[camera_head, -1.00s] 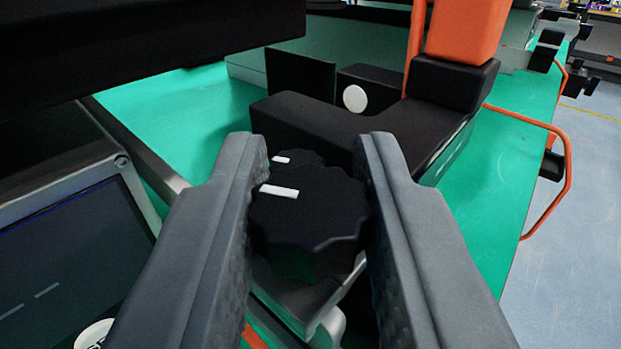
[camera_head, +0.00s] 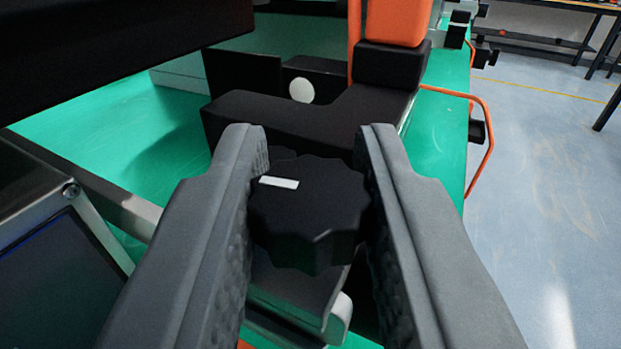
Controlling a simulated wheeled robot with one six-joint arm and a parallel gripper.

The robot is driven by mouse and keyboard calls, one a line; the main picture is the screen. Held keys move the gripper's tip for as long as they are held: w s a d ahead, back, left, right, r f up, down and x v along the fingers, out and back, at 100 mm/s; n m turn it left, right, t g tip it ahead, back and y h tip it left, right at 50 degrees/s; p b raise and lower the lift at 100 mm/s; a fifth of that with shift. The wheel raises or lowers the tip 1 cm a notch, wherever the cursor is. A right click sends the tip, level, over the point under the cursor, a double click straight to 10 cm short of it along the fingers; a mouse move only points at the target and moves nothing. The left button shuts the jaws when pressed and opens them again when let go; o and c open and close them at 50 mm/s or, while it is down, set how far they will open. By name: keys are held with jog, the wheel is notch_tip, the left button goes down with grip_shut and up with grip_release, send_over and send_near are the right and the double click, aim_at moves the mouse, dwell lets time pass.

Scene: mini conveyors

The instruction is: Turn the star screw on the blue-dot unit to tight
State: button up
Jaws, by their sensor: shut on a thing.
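The star screw (camera_head: 312,212) is a black knob with a scalloped rim and a short white mark on its top, left of centre. My gripper (camera_head: 315,165) has its two grey fingers on either side of the knob and is shut on it. Below the knob is a pale metal bracket (camera_head: 300,290). No blue dot shows in this view, so I cannot tell the unit's colour mark.
A black block with a white disc (camera_head: 302,90) and an orange post (camera_head: 397,20) stand behind the knob. A screen (camera_head: 60,285) is at left. A dark beam (camera_head: 120,50) hangs at upper left. An orange rail (camera_head: 487,140) edges the green surface (camera_head: 110,105). Open floor is at right.

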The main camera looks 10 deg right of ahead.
jog(key=o, duration=0.7)
jog(key=shift+c, duration=0.2)
jog(key=shift+s, duration=0.1)
jog(key=v, duration=1.7)
jog(key=shift+s, duration=0.15)
jog(key=shift+d, duration=0.1)
